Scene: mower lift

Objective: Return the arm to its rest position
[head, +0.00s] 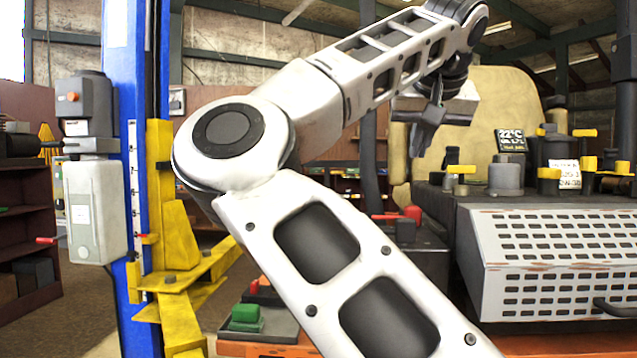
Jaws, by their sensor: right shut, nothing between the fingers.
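My right arm (335,105) crosses the middle of the head view. It rises from the bottom right to a round elbow joint at centre left, then runs up to the top right. My right gripper (418,150) hangs below the wrist near the top right, in front of the tan seat (492,120). Its fingers are shut and hold nothing. It appears apart from the things behind it. My left gripper does not show.
A blue lift post (135,240) with yellow arms (185,280) stands at left, with a grey control box (95,210). The mower's perforated white panel (560,255) is at right. A tray (285,325) with a green block (245,316) lies below my arm. Shelves (25,200) stand far left.

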